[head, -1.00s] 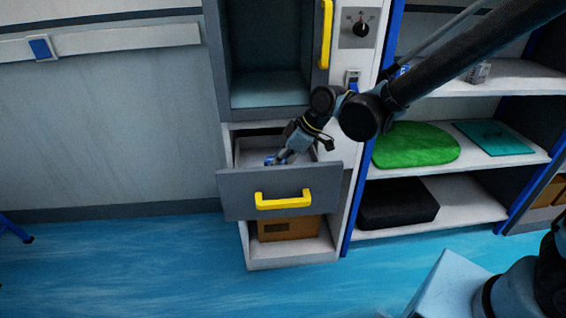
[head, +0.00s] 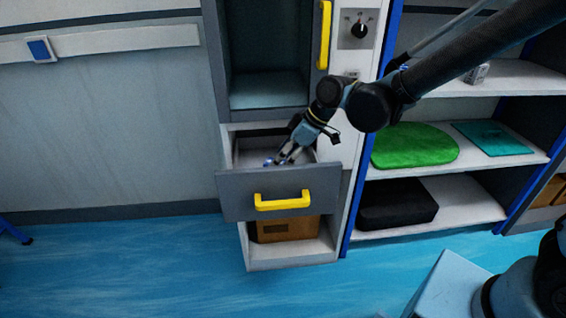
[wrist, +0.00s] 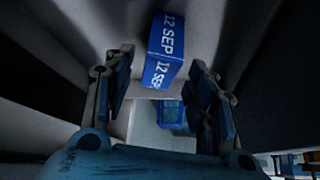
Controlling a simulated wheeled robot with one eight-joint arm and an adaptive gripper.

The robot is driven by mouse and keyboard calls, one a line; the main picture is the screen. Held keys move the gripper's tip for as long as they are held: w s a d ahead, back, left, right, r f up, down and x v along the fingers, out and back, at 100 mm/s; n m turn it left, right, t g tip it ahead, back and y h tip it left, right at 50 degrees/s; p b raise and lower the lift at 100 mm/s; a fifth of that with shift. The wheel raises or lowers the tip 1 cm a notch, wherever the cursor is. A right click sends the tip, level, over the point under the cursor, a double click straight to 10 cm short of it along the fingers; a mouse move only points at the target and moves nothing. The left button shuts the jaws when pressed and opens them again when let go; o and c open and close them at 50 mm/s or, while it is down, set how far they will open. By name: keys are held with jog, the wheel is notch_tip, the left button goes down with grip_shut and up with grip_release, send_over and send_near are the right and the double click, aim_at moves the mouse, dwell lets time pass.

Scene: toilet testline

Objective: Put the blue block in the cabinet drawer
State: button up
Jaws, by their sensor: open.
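The blue block (wrist: 165,50) shows white "12 SEP" lettering in the wrist view. It lies beyond and between the fingertips of my gripper (wrist: 163,62), and the fingers stand apart with no clear contact on it. In the head view, my gripper (head: 283,157) reaches down into the open cabinet drawer (head: 235,193). A small blue patch, likely the block (head: 268,162), shows inside the drawer by the fingertips. The drawer has a grey front and a yellow handle (head: 283,203). The front hides part of the drawer's inside.
A second blue item (wrist: 172,115) shows between the fingers in the wrist view. Above the drawer is an open compartment (head: 270,88) with a yellow-handled door. A brown box (head: 288,229) sits below. Shelves at the right hold a green mat (head: 415,145) and black case (head: 397,204).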

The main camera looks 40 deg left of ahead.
jog(key=v, duration=0.9)
jog(key=shift+w+d, duration=0.1)
jog(key=shift+w, duration=0.1)
jog(key=w+d+r+m+t+h, duration=0.1)
jog(key=w+d+m+t, duration=0.6)
jog(key=w+d, duration=2)
jog(key=s+d+f+m+h, duration=0.1)
jog(key=d+m, duration=0.4)
jog(key=d, duration=0.6)
jog(key=s+d+f+m+g+h, duration=0.1)
jog(key=d+f+m, duration=0.4)
jog(key=d, duration=0.7)
jog(key=s+d+f+m+h, duration=0.2)
jog(key=s+d+m, duration=0.3)
jog(key=d, duration=0.7)
jog(key=shift+f+m+g, duration=0.4)
jog(key=shift+f+m, duration=0.2)
